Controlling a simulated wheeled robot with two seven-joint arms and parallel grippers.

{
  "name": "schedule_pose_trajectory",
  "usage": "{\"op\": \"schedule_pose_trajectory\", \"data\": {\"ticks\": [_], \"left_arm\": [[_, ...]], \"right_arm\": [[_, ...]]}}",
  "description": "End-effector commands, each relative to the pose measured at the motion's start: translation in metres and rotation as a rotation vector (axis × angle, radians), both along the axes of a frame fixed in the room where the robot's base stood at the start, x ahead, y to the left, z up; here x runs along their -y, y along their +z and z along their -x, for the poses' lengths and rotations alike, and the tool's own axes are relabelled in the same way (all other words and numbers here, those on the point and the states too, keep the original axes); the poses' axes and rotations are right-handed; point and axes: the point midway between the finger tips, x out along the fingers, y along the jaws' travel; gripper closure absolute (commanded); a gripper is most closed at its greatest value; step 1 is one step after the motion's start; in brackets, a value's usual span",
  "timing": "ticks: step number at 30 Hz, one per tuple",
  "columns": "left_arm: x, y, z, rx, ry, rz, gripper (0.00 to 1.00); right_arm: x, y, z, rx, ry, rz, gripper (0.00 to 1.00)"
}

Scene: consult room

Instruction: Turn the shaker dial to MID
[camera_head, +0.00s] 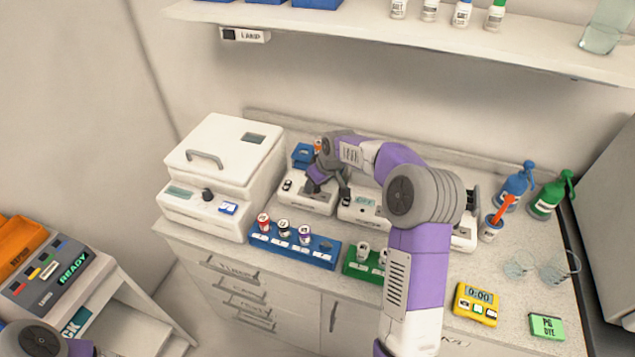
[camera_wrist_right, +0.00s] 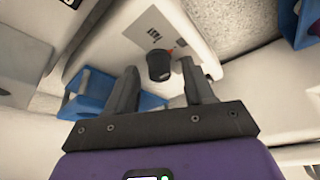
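The shaker appears to be the white device (camera_head: 308,203) behind the blue rack, with my right gripper (camera_head: 325,186) over it. In the right wrist view its dark round dial (camera_wrist_right: 158,66) stands on a white face with a grey label panel, and a small red mark shows beside it. My right gripper (camera_wrist_right: 160,72) is open, with one finger on each side of the dial in the picture and visible gaps. Contact cannot be seen. My left gripper is out of view.
A white lidded machine (camera_head: 215,170) with its own dark knob stands left of the shaker. A blue vial rack (camera_head: 325,262) and a green rack (camera_head: 352,268) stand in front. A yellow timer (camera_head: 476,305) and bottles are at right. A shelf (camera_head: 400,35) hangs above.

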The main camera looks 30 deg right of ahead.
Motion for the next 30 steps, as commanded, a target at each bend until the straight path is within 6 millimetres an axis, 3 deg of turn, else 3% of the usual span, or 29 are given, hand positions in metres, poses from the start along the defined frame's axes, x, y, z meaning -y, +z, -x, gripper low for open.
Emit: {"op": "schedule_pose_trajectory", "data": {"ticks": [8,21,30], "left_arm": [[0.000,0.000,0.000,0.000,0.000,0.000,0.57],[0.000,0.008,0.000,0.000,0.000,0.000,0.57],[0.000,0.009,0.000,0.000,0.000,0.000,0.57]], "right_arm": [[0.000,0.002,0.000,0.001,0.000,0.001,0.48],[0.005,0.061,0.024,0.002,0.000,0.001,0.48],[0.005,0.070,0.029,-0.001,0.000,0.000,0.48]]}}
